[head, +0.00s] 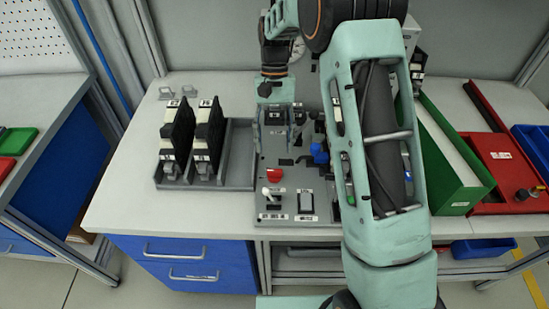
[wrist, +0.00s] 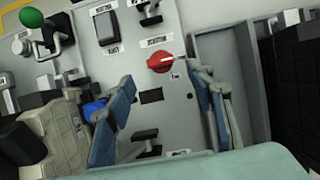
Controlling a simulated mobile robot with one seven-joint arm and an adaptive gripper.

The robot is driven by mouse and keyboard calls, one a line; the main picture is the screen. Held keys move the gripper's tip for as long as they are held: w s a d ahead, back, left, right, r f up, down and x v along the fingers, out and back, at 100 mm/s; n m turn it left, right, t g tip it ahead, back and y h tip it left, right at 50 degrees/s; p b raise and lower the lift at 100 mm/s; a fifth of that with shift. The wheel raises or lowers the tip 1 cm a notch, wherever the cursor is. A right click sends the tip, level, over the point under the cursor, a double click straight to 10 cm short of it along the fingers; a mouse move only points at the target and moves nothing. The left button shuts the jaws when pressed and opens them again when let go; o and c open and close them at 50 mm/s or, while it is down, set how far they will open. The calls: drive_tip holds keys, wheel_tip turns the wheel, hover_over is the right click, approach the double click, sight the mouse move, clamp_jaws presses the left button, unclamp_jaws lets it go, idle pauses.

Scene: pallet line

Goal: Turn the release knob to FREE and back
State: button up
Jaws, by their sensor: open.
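The red release knob (head: 272,175) sits on the grey control panel (head: 286,185), in front of my gripper in the head view. In the wrist view the red knob (wrist: 160,63) shows a pale pointer mark toward the right. A label lies beside it, too small to read. My gripper (wrist: 160,75) is open and empty, its fingertips to either side of the knob in the picture. Whether they are level with it or above it I cannot tell. In the head view my gripper (head: 274,125) hangs over the back part of the panel.
A dark rocker switch (wrist: 107,27) and a green ball knob (wrist: 31,17) are near the knob. A white-tipped lever (head: 268,191) stands in front of it. A grey tray (head: 238,165) with black units is left. My arm hides the panel's right part.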

drive_tip(key=v, duration=0.4)
drive_tip(key=shift+w+r, duration=0.15)
drive_tip(key=shift+r, duration=0.25)
